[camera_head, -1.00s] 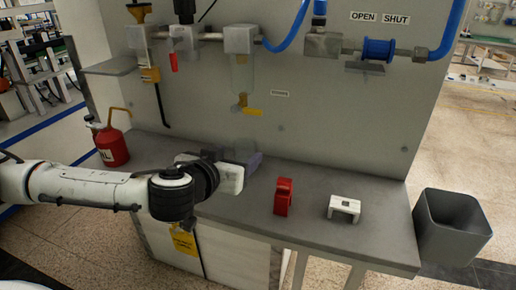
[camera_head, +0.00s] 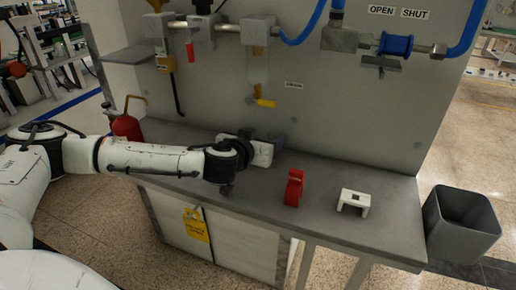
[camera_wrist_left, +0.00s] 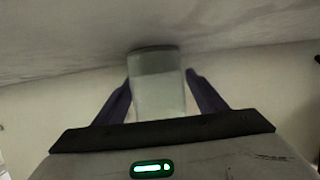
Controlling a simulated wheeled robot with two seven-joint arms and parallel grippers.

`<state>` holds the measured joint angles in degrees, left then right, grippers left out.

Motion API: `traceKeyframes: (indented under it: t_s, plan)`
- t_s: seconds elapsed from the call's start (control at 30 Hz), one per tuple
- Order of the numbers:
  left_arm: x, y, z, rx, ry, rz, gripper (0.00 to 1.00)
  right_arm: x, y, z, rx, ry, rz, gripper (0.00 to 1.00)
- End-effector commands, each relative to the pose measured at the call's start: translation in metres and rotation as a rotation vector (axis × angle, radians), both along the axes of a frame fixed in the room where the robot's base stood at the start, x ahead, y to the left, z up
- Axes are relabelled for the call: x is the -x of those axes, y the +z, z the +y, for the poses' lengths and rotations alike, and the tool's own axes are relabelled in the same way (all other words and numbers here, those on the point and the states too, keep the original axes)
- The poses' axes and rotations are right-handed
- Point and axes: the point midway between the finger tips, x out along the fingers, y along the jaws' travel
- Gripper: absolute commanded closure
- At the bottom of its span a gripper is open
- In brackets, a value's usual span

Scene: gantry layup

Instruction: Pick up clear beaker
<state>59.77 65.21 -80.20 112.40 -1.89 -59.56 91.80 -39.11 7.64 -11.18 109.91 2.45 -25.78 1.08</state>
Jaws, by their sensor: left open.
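The clear beaker (camera_wrist_left: 158,92) stands between the two dark purple fingers of my left gripper (camera_wrist_left: 160,78) in the left wrist view. A narrow gap shows on at least one side, and the fingers are open around it, not closed on it. In the head view my left gripper (camera_head: 277,146) is low over the grey bench, in front of the panel. The gripper body hides most or all of the beaker there. My right gripper is not in view.
On the grey bench (camera_head: 325,215) a red clamp-like part (camera_head: 293,188) and a white block (camera_head: 353,201) stand right of the gripper. A red oil can (camera_head: 127,127) is behind my left arm. A yellow-handled drain valve (camera_head: 264,101) hangs above the gripper. A grey bin (camera_head: 462,225) stands at the right.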

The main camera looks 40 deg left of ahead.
Motion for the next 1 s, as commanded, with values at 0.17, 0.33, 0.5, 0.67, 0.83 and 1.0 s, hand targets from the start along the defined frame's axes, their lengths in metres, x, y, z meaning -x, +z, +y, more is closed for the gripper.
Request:
traceKeyframes:
  t_s: [0.17, 0.33, 0.5, 0.67, 0.83, 1.0]
  plan:
    - [0.000, 0.000, 0.000, 0.000, -0.001, 0.000, 0.48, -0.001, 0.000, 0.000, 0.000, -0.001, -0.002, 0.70]
    - [0.000, 0.000, 0.000, 0.000, -0.001, 0.000, 0.77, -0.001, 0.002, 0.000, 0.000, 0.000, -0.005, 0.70]
    - [0.001, 0.000, 0.000, 0.000, -0.001, 0.000, 0.79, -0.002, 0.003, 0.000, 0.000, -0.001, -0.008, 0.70]
    - [0.000, 0.003, 0.000, 0.001, -0.001, -0.001, 0.79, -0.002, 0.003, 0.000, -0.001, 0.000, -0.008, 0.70]
    - [0.000, 0.015, -0.001, 0.002, 0.000, -0.002, 0.79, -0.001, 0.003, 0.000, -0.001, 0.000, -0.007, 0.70]
    - [0.000, 0.039, -0.001, 0.003, -0.001, -0.003, 0.79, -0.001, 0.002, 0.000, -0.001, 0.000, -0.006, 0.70]
